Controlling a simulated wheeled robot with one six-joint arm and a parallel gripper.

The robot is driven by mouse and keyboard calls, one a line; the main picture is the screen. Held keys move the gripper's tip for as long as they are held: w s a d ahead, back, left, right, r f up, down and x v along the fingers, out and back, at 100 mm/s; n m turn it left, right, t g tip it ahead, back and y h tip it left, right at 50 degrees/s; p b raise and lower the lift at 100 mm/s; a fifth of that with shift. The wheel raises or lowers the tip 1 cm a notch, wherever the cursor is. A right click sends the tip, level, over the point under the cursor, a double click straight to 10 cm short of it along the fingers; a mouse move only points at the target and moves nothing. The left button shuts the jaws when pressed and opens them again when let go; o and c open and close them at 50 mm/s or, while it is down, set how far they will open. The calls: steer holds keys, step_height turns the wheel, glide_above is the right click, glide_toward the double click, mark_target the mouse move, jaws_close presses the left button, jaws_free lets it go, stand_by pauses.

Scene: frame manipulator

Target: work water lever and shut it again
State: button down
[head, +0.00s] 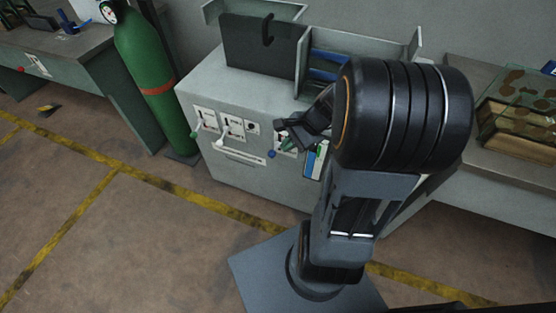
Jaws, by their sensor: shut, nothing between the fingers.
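A grey cabinet (270,175) has a front panel with several small levers and labels. A lever with a blue knob (272,154) sticks out at the right of the panel, with a green part (283,144) beside it. A white-tipped lever (220,143) and a green-tipped lever (195,134) are farther left. I cannot read which label says water. My gripper (283,127) is shut and empty, just above the blue-knobbed lever. I cannot tell whether it touches the lever. My arm hides the cabinet's right part.
A green gas cylinder (158,85) with a gauge stands left of the cabinet. A dark plate (255,45) and open trays are on the cabinet top. Workbenches stand at both sides. The floor in front, with yellow lines (150,183), is clear at the left.

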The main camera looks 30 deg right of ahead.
mark_target(275, 154)
steer(key=w+d+f+m+t+y+b, duration=0.1)
steer(key=d+f+m+t+b, duration=0.15)
steer(key=d+f+m, duration=0.3)
steer(key=w+d+f+m+t+b, duration=0.1)
steer(key=d+f+m+t, duration=0.25)
steer(key=m, duration=0.25)
steer(key=shift+g, duration=0.3)
steer(key=x, duration=0.4)
steer(key=b+x, duration=0.1)
steer(key=x, duration=0.4)
steer(key=d+x, duration=0.1)
steer(key=x, duration=0.3)
steer(key=shift+w+a+f+b, duration=0.2)
steer(key=shift+w+f+b, duration=0.1)
steer(key=shift+f+b, duration=0.1)
